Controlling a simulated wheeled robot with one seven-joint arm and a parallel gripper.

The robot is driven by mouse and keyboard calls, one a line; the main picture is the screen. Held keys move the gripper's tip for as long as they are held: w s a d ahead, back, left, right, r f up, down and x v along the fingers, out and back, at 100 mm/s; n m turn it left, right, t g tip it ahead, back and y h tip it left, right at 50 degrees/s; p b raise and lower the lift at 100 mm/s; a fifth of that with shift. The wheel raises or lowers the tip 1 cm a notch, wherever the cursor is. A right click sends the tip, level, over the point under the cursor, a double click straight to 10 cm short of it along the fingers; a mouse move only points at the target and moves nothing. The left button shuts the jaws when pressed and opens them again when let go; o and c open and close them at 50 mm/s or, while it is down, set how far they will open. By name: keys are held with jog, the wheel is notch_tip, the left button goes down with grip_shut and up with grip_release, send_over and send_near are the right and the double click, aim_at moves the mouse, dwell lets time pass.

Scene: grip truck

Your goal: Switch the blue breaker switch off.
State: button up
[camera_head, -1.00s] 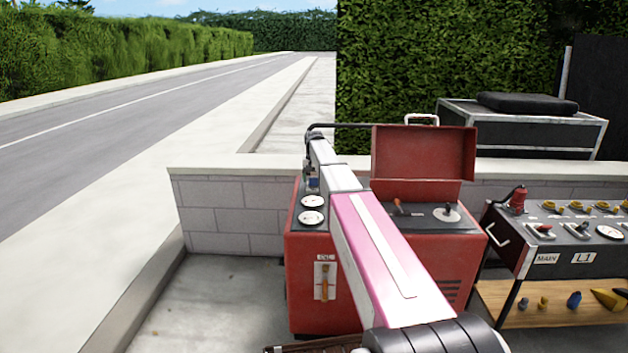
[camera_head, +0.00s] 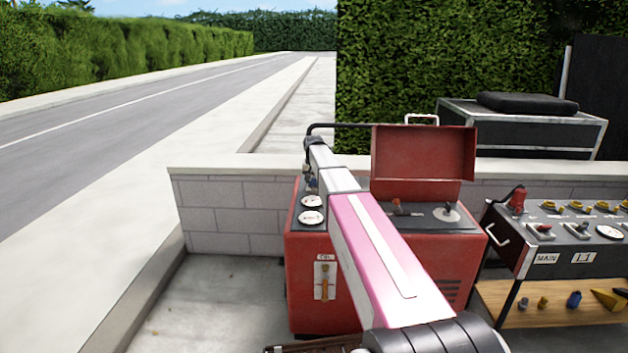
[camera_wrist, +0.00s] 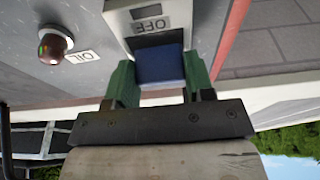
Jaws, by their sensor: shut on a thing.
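The blue breaker switch (camera_wrist: 160,64) is in the middle of the wrist view, on the grey panel below an upside-down OFF label (camera_wrist: 148,25). My gripper (camera_wrist: 158,75) has its two green fingers on either side of the blue switch, shut on it. In the head view my arm reaches over the red machine (camera_head: 308,275), and its far end is near the machine's back left corner. The switch cannot be made out in the head view.
An indicator lamp (camera_wrist: 55,44) beside an OIL label (camera_wrist: 82,57) is left of the switch in the wrist view. The red machine's raised lid (camera_head: 423,152) stands right of my arm. A control table (camera_head: 560,235) is at the right; a block wall (camera_head: 220,215) runs behind.

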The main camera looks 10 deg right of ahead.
jog(key=shift+s+t, duration=0.3)
jog(key=shift+t, duration=0.4)
jog(key=o, duration=0.9)
jog(key=shift+r, duration=0.15)
jog(key=v, duration=1)
jog(key=shift+s+a+r, duration=0.1)
jog(key=shift+a+r, duration=0.05)
jog(key=shift+r, duration=0.1)
